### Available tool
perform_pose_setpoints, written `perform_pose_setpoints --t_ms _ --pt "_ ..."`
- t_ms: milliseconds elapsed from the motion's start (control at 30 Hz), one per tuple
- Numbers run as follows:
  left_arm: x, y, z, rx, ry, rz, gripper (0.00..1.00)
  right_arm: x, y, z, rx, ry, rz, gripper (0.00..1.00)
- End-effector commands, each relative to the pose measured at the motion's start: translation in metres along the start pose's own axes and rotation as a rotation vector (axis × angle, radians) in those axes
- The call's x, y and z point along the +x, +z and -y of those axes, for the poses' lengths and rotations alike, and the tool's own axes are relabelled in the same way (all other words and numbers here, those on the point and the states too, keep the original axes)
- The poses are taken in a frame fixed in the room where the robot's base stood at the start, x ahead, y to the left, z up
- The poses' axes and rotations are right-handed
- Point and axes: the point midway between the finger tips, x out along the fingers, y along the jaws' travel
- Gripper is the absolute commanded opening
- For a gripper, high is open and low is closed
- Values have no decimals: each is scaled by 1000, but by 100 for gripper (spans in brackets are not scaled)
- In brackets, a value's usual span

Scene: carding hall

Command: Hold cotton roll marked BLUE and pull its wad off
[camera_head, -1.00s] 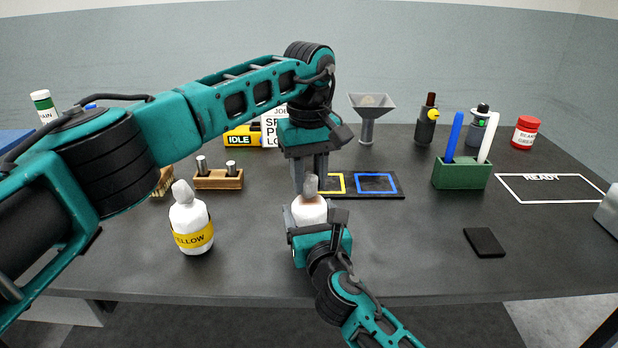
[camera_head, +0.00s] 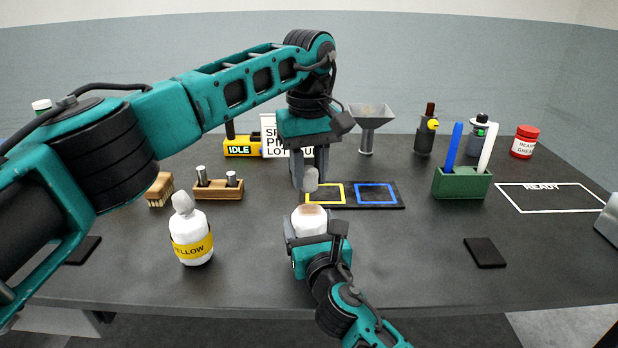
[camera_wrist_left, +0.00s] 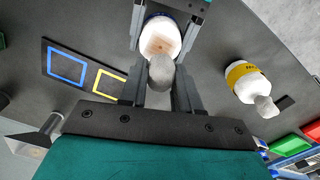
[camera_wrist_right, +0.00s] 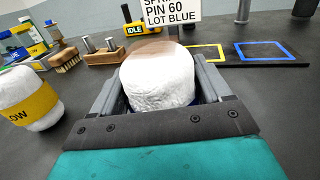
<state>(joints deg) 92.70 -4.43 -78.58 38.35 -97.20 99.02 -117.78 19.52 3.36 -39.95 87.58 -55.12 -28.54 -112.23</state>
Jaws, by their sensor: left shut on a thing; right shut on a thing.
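The cotton roll (camera_head: 309,219) is a white cylinder with a tan patch on its top. My right gripper (camera_head: 316,237) is shut around its sides, as the right wrist view (camera_wrist_right: 160,85) shows. Only a sliver of dark blue band shows low on it; its lettering is hidden. My left gripper (camera_head: 311,177) is above, shut on the grey wad (camera_head: 311,180). The wad is clear of the roll, with a gap between them in the head view. In the left wrist view the wad (camera_wrist_left: 161,73) sits between the fingers with the roll (camera_wrist_left: 160,38) beyond.
A roll with a yellow band (camera_head: 191,237) and its wad on stands at left. A mat with yellow and blue squares (camera_head: 355,204) lies behind my grippers. A sign reading LOT BLUE (camera_wrist_right: 165,14) stands behind. A green pen holder (camera_head: 461,184) and black pad (camera_head: 485,252) are at right.

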Motion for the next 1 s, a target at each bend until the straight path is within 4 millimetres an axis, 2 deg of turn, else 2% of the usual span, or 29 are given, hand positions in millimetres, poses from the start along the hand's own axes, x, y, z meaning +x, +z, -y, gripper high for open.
perform_pose_setpoints --t_ms 133,367,400,600,867,1000 --pt "-19 0 0 -1 1 -1 0 0 -1 0 0 -1 -2 22" --pt "-22 0 0 0 0 1 0 0 -1 0 0 -1 -2 22" --pt "-22 0 0 0 0 1 0 0 -1 0 0 -1 -1 79" --pt "-22 0 0 0 0 1 0 0 -1 0 0 0 -1 98" --pt "-22 0 0 0 0 1 0 -1 0 0 0 0 -1 100" --pt "-24 0 0 0 0 1 0 -12 0 0 -1 0 -1 100"
